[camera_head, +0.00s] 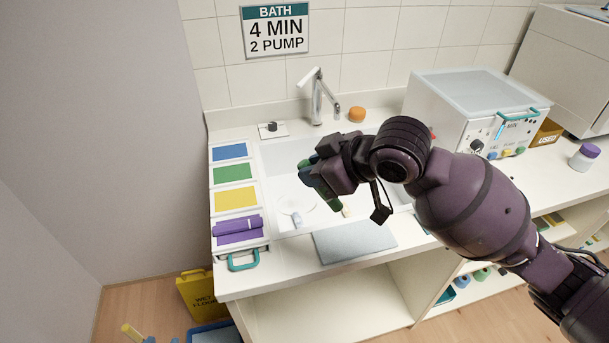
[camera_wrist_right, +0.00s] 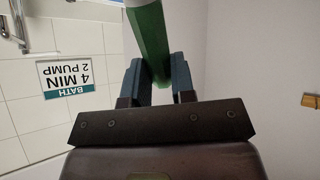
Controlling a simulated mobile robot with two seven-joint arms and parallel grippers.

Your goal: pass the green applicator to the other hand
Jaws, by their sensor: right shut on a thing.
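My right gripper (camera_head: 318,174) comes in from the right and is above the left part of the sink. It is shut on the green applicator (camera_head: 326,193), which hangs tilted below the fingers. In the right wrist view, the green applicator (camera_wrist_right: 149,40) sits between the two fingers of the right gripper (camera_wrist_right: 159,75), with a paler part at the top edge of the picture. My left gripper does not show in either view.
The white sink (camera_head: 274,160) lies under my right arm. A rack of coloured pads (camera_head: 232,172) with a purple applicator (camera_head: 238,226) is at its left. A faucet (camera_head: 316,98) and a white machine (camera_head: 470,105) stand behind. A grey mat (camera_head: 355,243) lies in front.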

